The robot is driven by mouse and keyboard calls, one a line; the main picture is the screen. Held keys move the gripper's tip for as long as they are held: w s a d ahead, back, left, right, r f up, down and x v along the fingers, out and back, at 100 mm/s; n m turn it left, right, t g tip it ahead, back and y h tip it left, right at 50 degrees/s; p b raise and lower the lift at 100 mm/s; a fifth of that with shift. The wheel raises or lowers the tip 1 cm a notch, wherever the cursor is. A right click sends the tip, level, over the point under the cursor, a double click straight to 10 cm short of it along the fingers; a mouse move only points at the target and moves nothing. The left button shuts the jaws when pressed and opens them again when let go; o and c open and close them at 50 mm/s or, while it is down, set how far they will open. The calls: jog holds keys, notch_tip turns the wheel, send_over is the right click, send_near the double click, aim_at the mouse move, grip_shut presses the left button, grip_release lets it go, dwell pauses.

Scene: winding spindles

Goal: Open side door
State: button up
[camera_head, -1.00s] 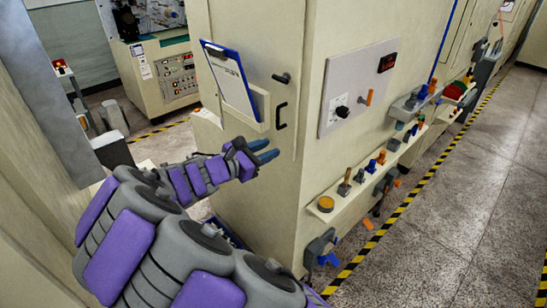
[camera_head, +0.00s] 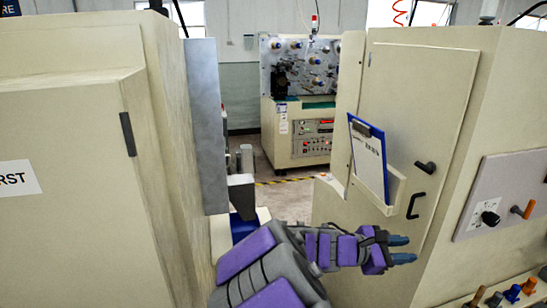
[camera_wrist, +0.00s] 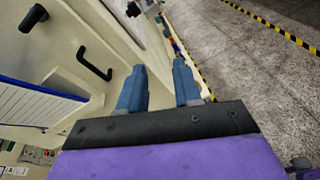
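The side door (camera_head: 408,110) is a tall cream panel on the cabinet at right and looks shut. It carries a black pull handle (camera_head: 415,205) and, above it, a black latch knob (camera_head: 425,168). My gripper (camera_head: 404,249) is below the pull handle in the head view, fingers pointing right. In the wrist view, its two blue fingers (camera_wrist: 160,75) are spread with nothing between them. There the pull handle (camera_wrist: 95,64) is left of the fingers, apart from them, with the latch knob (camera_wrist: 33,18) farther left.
A clipboard (camera_head: 368,160) sits in a holder (camera_head: 395,190) on the door. A control panel (camera_head: 503,195) with knobs is around the corner at right. Another cream cabinet (camera_head: 60,120) stands close on the left. A winding machine (camera_head: 300,110) is at the back.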

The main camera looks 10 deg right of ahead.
jog(key=s+a+f+m+g+y+b, duration=0.1)
jog(key=s+a+f+m+y, duration=0.3)
jog(key=s, duration=0.5)
jog(key=s+a+f+m+g+y+b, duration=0.2)
jog(key=s+f+m+y, duration=0.25)
jog(key=s, duration=0.35)
jog(key=s+a+f+m+y, duration=0.1)
jog(key=s+a+y, duration=0.1)
jog(key=a, duration=0.3)
jog(key=s+a+f+m+y+b, duration=0.1)
jog(key=s+a+f+m+y, duration=0.1)
jog(key=s+a, duration=0.2)
jog(key=s+a+f+m+t+y+b, duration=0.1)
jog(key=s+a+f+m+y, duration=0.1)
jog(key=a, duration=0.6)
jog(key=shift+s+a+y, duration=0.2)
jog(key=shift+s+y, duration=0.35)
jog(key=shift+s, duration=0.45)
